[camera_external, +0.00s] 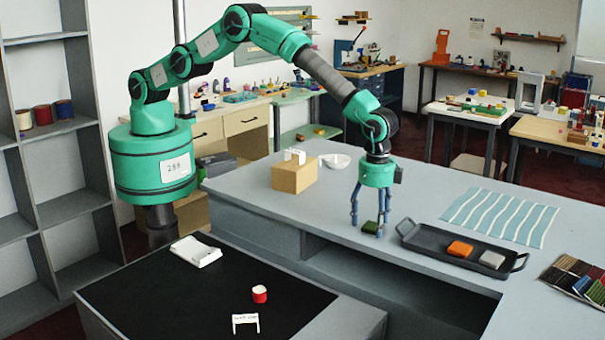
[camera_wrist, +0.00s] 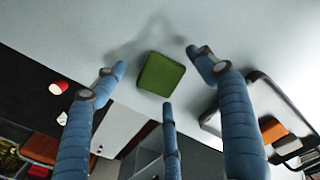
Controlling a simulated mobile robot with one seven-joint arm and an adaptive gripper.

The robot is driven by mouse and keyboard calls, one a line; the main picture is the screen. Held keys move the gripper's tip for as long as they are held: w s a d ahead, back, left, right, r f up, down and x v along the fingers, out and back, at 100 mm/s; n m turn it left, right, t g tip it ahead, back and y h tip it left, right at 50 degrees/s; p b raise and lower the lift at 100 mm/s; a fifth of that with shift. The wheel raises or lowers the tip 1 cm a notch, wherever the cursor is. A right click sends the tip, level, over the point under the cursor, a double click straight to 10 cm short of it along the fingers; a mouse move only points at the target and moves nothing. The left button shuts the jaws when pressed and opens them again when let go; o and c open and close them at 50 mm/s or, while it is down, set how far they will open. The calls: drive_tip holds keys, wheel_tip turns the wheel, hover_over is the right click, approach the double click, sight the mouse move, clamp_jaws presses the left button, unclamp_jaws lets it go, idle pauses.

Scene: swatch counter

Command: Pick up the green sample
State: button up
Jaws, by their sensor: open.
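The green sample (camera_external: 370,227) is a small square block lying on the grey counter, near its front edge and left of the dark tray. In the wrist view the green sample (camera_wrist: 161,74) lies between the spread fingers, with no finger seen touching it. My gripper (camera_external: 371,212) has blue fingers and points down over the sample. In the wrist view my gripper (camera_wrist: 165,85) is open, with three fingers apart and nothing held.
A dark tray (camera_external: 424,241) with handles holds an orange block (camera_external: 460,249) and a grey block (camera_external: 492,259). A striped cloth (camera_external: 500,216) lies behind it. A white bowl (camera_external: 335,161) and a cardboard box (camera_external: 294,178) stand at the back left. The counter left of the sample is clear.

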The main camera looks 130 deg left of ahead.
sight(373, 226)
drive_tip(key=shift+c, duration=0.3)
drive_tip(key=c, duration=0.8)
drive_tip(key=shift+r, duration=0.15)
drive_tip(key=shift+r, duration=1.65)
drive_tip(key=s, duration=0.5)
drive_tip(key=s+r, duration=0.1)
drive_tip(key=s, duration=0.4)
drive_tip(key=s+d+b, duration=0.1)
drive_tip(key=s, duration=0.5)
drive_tip(key=shift+r, duration=0.25)
